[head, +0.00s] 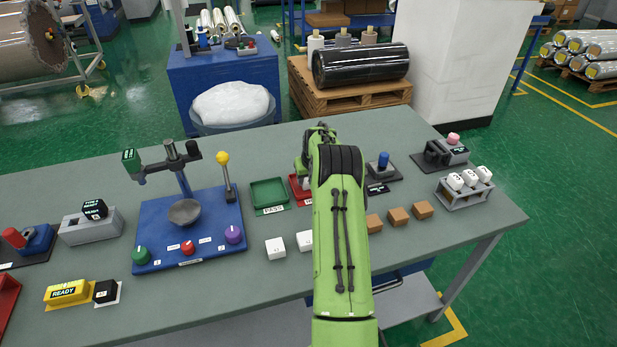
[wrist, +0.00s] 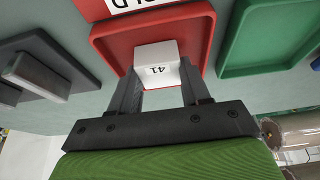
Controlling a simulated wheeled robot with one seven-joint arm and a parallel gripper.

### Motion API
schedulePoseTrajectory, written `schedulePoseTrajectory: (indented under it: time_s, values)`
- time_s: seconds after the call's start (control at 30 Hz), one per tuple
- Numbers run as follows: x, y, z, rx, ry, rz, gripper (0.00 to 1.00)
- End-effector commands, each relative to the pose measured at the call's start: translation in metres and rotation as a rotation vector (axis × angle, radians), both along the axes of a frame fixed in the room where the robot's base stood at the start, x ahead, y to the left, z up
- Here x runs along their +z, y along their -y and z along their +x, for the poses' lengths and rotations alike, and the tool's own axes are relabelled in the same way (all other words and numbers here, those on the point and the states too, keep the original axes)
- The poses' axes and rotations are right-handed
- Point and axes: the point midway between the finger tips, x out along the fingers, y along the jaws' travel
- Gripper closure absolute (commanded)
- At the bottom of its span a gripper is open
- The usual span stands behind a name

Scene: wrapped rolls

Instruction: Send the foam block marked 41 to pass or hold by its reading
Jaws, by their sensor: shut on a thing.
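The white foam block marked 41 (wrist: 157,62) is between the fingers of my gripper (wrist: 160,88), which is shut on it. In the wrist view the block is over the red tray (wrist: 105,38) labelled HOLD; I cannot tell whether it touches the tray floor. The green tray (wrist: 232,60) lies beside the red one. In the head view the green tray (head: 268,192) is labelled PASS, and the red tray (head: 296,192) is mostly hidden by my arm. The blue tester (head: 160,235) carries an empty-looking grey bowl (head: 184,212); its small green display (head: 130,157) is unreadable.
White blocks (head: 275,248) and several brown blocks (head: 398,216) stand at the table's front. A yellow READY box (head: 68,292) is at left. A rack of white pieces (head: 464,190) and a blue-knobbed device (head: 382,166) are at right. Bare table lies behind the trays.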

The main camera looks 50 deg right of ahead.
Motion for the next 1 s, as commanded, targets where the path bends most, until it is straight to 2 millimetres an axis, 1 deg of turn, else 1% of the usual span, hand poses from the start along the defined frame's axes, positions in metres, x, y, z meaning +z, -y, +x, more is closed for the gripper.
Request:
schedulePoseTrajectory:
  time_s: [0.03,0.2,0.23,0.47,0.57,0.67,0.8,1.0]
  values:
    - [0.001,0.000,0.000,0.000,0.000,0.000,0.52]
    - [0.001,0.000,0.000,0.000,0.000,0.000,0.26]
    - [0.001,0.000,0.000,0.000,0.000,0.000,0.24]
    - [0.001,0.000,0.000,0.000,0.000,0.000,0.24]
    - [0.007,-0.001,-0.002,0.000,0.001,0.000,0.24]
    - [0.026,-0.004,-0.008,0.001,0.002,-0.003,0.24]
    - [0.064,-0.011,-0.022,0.000,0.003,-0.004,0.24]
    - [0.115,-0.021,-0.040,-0.001,0.003,-0.004,0.24]
